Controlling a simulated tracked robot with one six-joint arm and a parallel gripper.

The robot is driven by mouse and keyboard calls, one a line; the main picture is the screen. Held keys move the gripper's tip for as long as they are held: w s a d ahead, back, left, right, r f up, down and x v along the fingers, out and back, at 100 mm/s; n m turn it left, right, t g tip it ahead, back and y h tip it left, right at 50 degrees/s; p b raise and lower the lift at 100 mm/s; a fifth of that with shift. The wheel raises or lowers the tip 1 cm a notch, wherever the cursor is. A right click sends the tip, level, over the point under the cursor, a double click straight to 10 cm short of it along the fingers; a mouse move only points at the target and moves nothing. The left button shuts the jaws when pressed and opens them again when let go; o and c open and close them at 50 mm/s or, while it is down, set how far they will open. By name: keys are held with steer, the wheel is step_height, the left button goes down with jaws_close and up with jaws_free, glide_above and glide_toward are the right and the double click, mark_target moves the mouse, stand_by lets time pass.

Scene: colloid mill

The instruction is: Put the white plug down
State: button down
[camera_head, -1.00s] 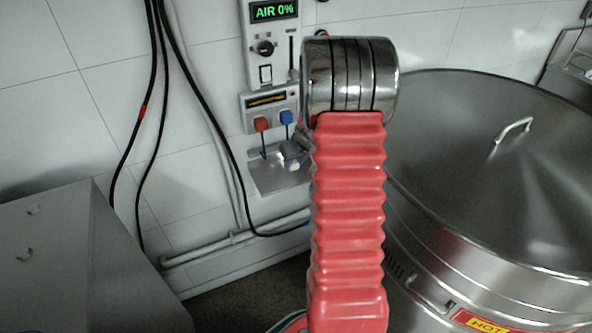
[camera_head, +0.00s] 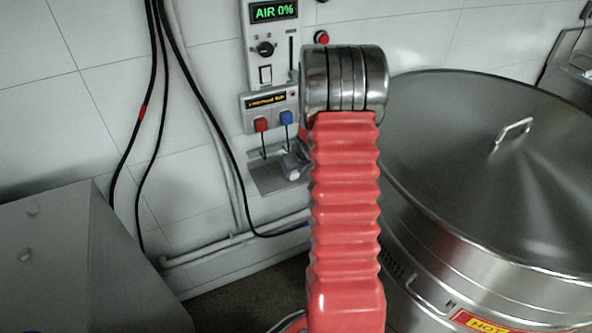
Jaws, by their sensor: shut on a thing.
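My gripper (camera_head: 290,160) shows only in part, as a small grey shape at the left edge of my red arm, just over the small metal shelf (camera_head: 268,184) on the wall. It is shut. A small pale piece at its tip looks like the white plug (camera_head: 294,173). Most of the plug and of the gripper is hidden behind my arm. I cannot tell whether the plug touches the shelf.
Black cables (camera_head: 195,95) hang at left. A large steel vessel (camera_head: 470,170) fills the right; a grey cabinet (camera_head: 70,260) stands at lower left.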

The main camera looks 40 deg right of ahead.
steer(key=shift+f, duration=0.4)
steer(key=c, duration=1.3)
jaws_free()
steer(key=shift+c, duration=0.2)
steer(key=shift+r, duration=0.15)
steer(key=shift+r, duration=0.25)
steer(key=v, duration=1.2)
